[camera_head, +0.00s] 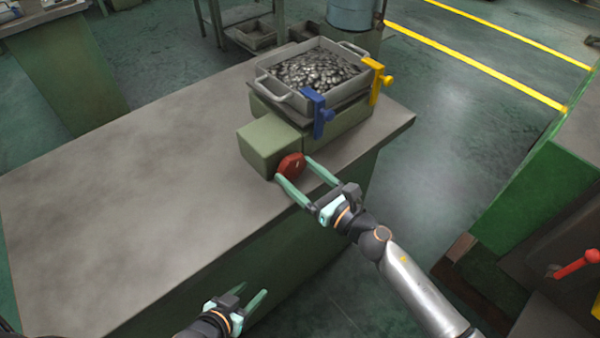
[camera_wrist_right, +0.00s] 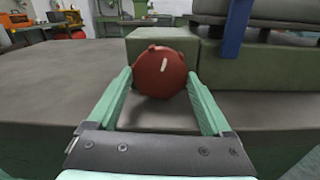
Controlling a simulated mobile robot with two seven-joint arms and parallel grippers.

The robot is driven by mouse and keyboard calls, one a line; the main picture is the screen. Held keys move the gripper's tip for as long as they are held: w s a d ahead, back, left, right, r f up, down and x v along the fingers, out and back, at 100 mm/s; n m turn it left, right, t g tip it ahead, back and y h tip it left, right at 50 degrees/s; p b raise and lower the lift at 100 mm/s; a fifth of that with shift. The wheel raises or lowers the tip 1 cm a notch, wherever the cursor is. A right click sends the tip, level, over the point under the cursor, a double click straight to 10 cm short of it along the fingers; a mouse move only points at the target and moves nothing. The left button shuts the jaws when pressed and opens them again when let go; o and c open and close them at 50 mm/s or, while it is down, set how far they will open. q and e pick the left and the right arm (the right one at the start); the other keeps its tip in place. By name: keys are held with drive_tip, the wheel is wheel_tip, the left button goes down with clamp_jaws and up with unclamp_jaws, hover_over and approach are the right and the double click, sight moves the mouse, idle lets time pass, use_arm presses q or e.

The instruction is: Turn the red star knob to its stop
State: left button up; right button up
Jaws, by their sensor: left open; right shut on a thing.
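The red star knob (camera_head: 291,166) sits on the front face of a green box (camera_head: 268,146) at the right end of the workbench. It also shows in the right wrist view (camera_wrist_right: 160,72), with a short pale mark on its face, slightly tilted from upright. My right gripper (camera_head: 306,169) is shut on the knob, one finger on each side of it; in the right wrist view its green fingers (camera_wrist_right: 160,92) flank the knob. My left gripper (camera_head: 254,298) is open and empty, low in front of the bench's front edge.
A metal tray of small dark parts (camera_head: 314,73) stands on the green base behind the knob, with a blue clamp (camera_head: 319,113) and a yellow clamp (camera_head: 377,82) at its edge. The bench top (camera_head: 120,200) to the left is clear. Green machinery (camera_head: 550,190) stands at the right.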

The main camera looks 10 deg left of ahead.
drive_tip(key=shift+m, duration=1.8)
drive_tip(key=o, duration=1.2)
drive_tip(key=shift+c, duration=0.2)
drive_tip(key=v, duration=1.2)
drive_tip(key=shift+s+d+b, duration=0.2)
drive_tip(key=shift+b, duration=0.25)
